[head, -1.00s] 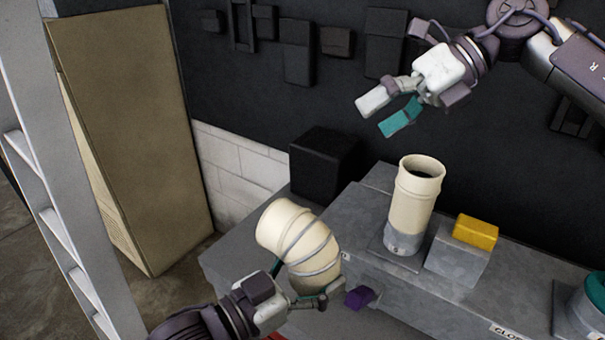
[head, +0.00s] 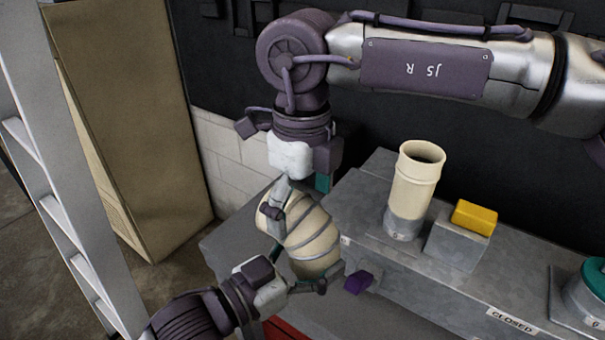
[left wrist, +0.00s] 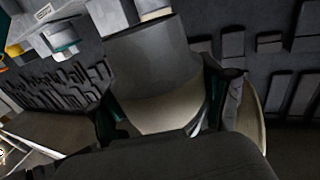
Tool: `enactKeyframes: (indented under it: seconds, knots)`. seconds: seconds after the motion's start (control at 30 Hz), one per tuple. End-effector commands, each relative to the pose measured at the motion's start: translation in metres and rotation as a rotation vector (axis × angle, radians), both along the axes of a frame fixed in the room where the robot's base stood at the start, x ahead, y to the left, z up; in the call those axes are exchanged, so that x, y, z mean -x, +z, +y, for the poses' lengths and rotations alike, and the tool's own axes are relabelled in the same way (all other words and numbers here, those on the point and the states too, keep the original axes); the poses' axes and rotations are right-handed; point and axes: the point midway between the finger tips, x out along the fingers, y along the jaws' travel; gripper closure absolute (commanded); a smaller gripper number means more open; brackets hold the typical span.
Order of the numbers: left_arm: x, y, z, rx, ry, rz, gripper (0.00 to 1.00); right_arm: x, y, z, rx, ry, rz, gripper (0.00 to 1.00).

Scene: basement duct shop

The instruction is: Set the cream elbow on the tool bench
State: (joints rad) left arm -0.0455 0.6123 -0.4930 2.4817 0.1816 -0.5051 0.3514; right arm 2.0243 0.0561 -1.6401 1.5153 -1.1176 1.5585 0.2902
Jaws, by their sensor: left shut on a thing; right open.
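The cream elbow (head: 312,238), a bent ribbed duct piece, is held up at the front of the grey metalwork. My left gripper (head: 308,287) is shut on its lower end. In the left wrist view the elbow (left wrist: 165,108) lies between the left fingers. My right gripper (head: 290,213) is open at the elbow's upper end, with one finger in front of it and the other partly hidden behind. I cannot tell whether the right fingers touch it. A grey flat top (head: 228,246), perhaps the tool bench, lies behind and left of the elbow, with red below.
A cream pipe (head: 414,185) stands upright on the grey duct box, beside a yellow block (head: 474,217). A purple lever (head: 358,282) sticks out close right of my left gripper. A ladder (head: 62,205) and tall tan panel (head: 140,130) stand at left.

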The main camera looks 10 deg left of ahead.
Motion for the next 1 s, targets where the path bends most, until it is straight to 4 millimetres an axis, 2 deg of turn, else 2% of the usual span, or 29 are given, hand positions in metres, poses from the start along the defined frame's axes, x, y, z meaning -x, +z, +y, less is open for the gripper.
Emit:
enactKeyframes:
  seconds: [0.1, 0.3, 0.67, 0.77, 1.0]
  knots:
    - [0.000, 0.001, 0.000, 0.001, 0.000, -0.002, 0.64, 0.000, -0.021, -0.001, 0.001, 0.002, 0.001, 0.00]
    - [0.000, 0.001, 0.000, 0.001, 0.000, -0.002, 0.64, 0.000, -0.041, 0.000, -0.001, 0.001, 0.000, 0.00]
    - [0.000, 0.001, 0.000, 0.001, 0.000, -0.002, 0.64, 0.000, -0.047, 0.000, -0.001, 0.000, 0.001, 0.00]
    - [0.000, 0.001, 0.000, 0.001, 0.000, -0.002, 0.64, 0.000, -0.047, 0.000, -0.001, 0.000, 0.001, 0.13]
    - [0.000, 0.001, 0.000, 0.001, 0.000, -0.002, 0.64, 0.001, -0.047, 0.000, -0.002, 0.001, 0.001, 0.53]
